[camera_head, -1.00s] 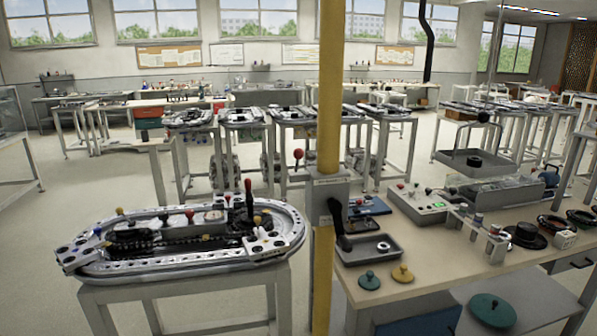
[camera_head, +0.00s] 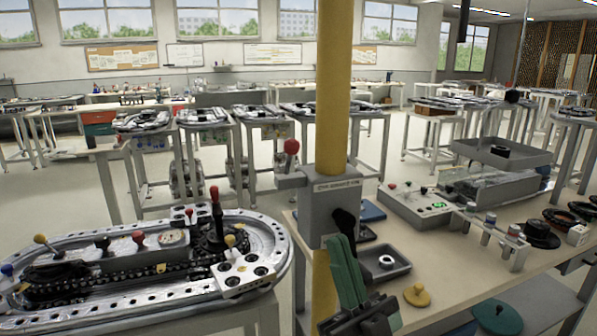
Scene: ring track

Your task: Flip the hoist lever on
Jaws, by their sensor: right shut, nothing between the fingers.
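A grey box (camera_head: 331,208) with a small label is fixed to the yellow post (camera_head: 333,90). A lever with a red ball knob (camera_head: 291,146) stands upright at the box's left side. A black handle (camera_head: 345,222) sticks out at the box's lower right. I cannot tell from the label which one is the hoist lever. My right gripper (camera_head: 341,240), with green fingers, comes up from below, in front of the post. It is shut and empty, its tips overlapping the black handle's lower end in the picture; contact cannot be told. My left gripper is not in view.
An oval ring track (camera_head: 140,318) with levers and chain fills the lower left. A workbench (camera_head: 455,262) on the right carries a grey tray (camera_head: 388,258), a control box with buttons (camera_head: 414,207), and a yellow disc (camera_head: 417,295). Open floor lies behind the track.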

